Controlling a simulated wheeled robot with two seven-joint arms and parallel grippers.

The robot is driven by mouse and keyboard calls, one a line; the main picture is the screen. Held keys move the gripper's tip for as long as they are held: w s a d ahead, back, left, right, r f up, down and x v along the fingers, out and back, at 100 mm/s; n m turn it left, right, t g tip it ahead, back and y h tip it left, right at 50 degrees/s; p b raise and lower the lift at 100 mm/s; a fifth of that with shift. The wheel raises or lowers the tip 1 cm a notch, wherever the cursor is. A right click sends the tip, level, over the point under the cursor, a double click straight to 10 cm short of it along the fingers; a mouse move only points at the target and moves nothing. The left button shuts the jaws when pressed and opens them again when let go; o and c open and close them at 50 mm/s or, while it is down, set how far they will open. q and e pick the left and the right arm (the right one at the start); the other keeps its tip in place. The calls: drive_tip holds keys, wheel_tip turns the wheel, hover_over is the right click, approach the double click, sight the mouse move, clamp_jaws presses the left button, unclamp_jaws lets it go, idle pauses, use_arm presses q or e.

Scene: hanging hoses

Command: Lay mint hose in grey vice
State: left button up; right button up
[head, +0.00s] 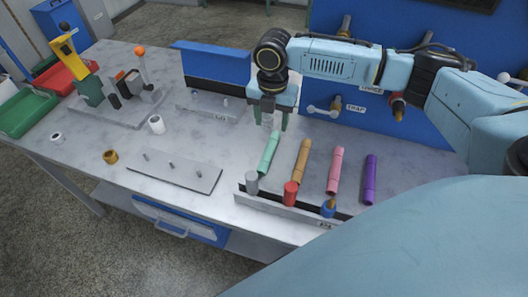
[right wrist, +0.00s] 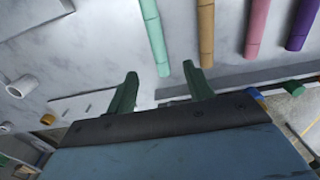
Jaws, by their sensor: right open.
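The mint hose (head: 268,153) lies on the worktable at the left end of a row of hoses; it also shows in the right wrist view (right wrist: 154,34). My right gripper (head: 272,125) is open and empty, near the far end of the mint hose. In the right wrist view its two green fingers (right wrist: 160,76) are spread, with the hose's end showing between and beyond their tips. A grey fixture with an orange-knobbed lever (head: 140,84) stands at the far left of the table; I cannot tell for sure that it is the grey vice. My left gripper is out of view.
Orange (head: 301,161), pink (head: 335,171) and purple (head: 370,180) hoses lie right of the mint one. A low rack (head: 270,206) with grey, red and blue cylinders stands in front. A pegged plate (head: 174,172) lies left. A blue panel (head: 212,64) rises behind.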

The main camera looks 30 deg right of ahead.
hover_over(269, 149)
drive_tip(key=s, duration=0.1)
wheel_tip(269, 149, down, 8)
drive_tip(key=shift+r+b, duration=0.2)
drive_tip(key=shift+b, duration=0.1)
drive_tip(key=shift+w+f+b, duration=0.15)
drive_tip(key=shift+w+f, duration=0.05)
drive_tip(key=shift+f, duration=1.15)
drive_tip(key=shift+w+f+b, duration=0.15)
drive_tip(key=shift+w+f, duration=0.05)
drive_tip(key=shift+f, duration=1.1)
drive_tip(key=shift+c, duration=0.2)
drive_tip(key=c, duration=1)
drive_tip(key=shift+r, duration=0.1)
drive_tip(key=shift+c, duration=0.2)
